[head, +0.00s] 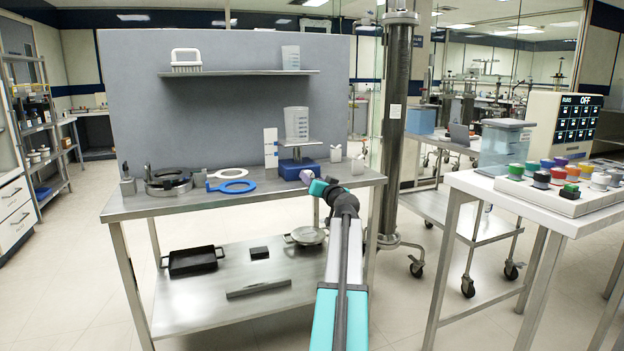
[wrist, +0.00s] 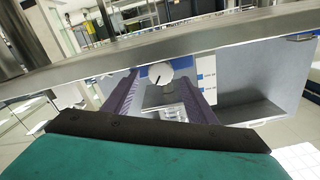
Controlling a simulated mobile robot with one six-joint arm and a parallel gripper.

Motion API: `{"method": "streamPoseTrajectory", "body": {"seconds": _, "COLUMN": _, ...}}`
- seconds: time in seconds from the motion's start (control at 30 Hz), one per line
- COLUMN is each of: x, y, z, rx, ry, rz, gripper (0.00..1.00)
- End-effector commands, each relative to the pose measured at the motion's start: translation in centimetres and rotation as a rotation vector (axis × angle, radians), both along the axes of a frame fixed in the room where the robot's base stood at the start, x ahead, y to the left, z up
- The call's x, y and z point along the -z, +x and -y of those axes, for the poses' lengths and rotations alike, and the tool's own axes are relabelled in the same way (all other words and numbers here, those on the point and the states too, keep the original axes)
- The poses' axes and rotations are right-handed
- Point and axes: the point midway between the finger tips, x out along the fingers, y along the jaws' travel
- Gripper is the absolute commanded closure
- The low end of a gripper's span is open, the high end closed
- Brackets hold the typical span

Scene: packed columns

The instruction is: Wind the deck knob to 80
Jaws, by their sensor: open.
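The deck knob (wrist: 158,73) is a round white disc with a dark pointer line, set on a blue housing (wrist: 208,62) in the wrist view. In the head view the blue base (head: 290,168) stands on the metal bench under a small plate, and my arm's end hides the knob. A clear graduated beaker (head: 296,123) stands on that plate. My gripper (wrist: 160,78) is open, its two purple fingers on either side of the knob in the wrist view. I cannot tell whether they touch it. In the head view my gripper (head: 307,177) is close in front of the base.
A white marked block (head: 270,149) stands beside the base. Small white pieces (head: 336,153) stand at right. A shelf (head: 235,72) hangs above.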

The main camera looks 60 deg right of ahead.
Motion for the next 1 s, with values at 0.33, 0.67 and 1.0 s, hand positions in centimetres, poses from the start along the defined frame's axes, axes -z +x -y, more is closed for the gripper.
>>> {"method": "streamPoseTrajectory", "body": {"seconds": 0.33, "x": 0.0, "y": -3.1, "z": -2.4, "rx": 0.0, "ry": 0.0, "rz": 0.001, "gripper": 0.48}}
{"method": "streamPoseTrajectory", "body": {"seconds": 0.67, "x": 0.0, "y": -6.0, "z": -4.4, "rx": 0.001, "ry": 0.0, "rz": 0.001, "gripper": 0.48}}
{"method": "streamPoseTrajectory", "body": {"seconds": 1.0, "x": 0.0, "y": -8.3, "z": -6.1, "rx": 0.002, "ry": 0.0, "rz": 0.002, "gripper": 0.48}}
